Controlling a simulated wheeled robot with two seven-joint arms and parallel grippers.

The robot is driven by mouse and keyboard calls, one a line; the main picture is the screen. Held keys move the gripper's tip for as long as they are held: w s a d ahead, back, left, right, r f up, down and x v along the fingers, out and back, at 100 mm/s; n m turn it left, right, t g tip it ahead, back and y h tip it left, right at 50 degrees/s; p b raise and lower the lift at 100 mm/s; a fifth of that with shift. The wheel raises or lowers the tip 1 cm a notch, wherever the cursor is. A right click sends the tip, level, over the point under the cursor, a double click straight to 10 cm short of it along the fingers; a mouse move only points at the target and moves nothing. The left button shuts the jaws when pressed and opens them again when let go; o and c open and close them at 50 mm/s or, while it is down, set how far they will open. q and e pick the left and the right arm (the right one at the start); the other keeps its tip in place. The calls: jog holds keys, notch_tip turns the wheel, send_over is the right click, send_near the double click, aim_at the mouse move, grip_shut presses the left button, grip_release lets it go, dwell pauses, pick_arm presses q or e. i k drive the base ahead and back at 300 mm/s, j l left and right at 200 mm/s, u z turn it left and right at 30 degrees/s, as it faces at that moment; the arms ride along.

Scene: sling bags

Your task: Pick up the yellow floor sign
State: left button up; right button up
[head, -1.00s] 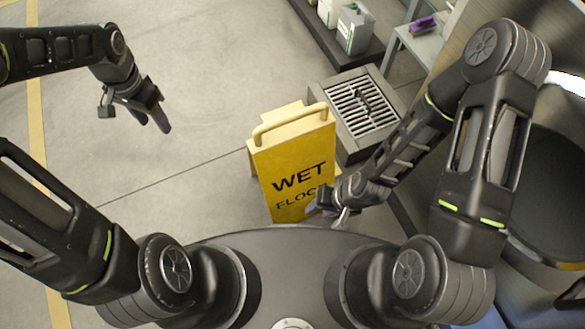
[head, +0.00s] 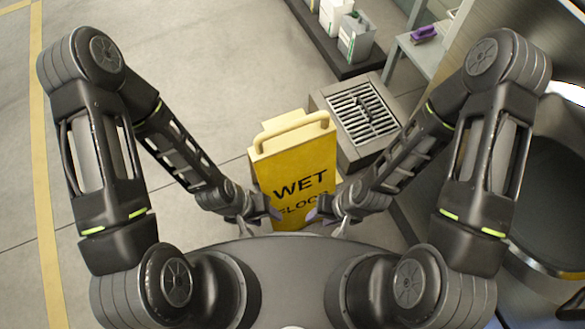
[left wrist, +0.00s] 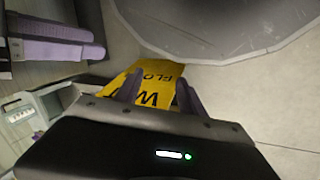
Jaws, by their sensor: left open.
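The yellow floor sign (head: 292,172), marked "WET FLOOR" in black, stands upright on the floor in front of my base, with a tan handle on top. My left gripper (head: 272,214) is low at the left of its front face in the head view. In the left wrist view the open purple fingers of my left gripper (left wrist: 159,90) point at the sign (left wrist: 146,90), which shows between and beyond them. My right gripper (head: 318,215) is low at the right of the face; its jaw opening is unclear. Contact with the sign cannot be told.
A floor drain with a metal grate (head: 364,112) lies right behind the sign. White jugs (head: 355,40) stand on a dark low shelf at the back. A grey table (head: 425,52) holds a purple brush (head: 424,34). The floor at left is clear.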

aim_at(294, 168)
jog(key=k, duration=0.65)
jog(key=z, duration=2.8)
jog(key=k+j, duration=0.3)
jog(key=j, duration=0.15)
jog(key=k+j, duration=0.3)
jog(key=j, duration=0.2)
jog(key=k+j, duration=0.3)
jog(key=j, duration=0.15)
jog(key=k+j, duration=0.3)
jog(key=j, duration=0.15)
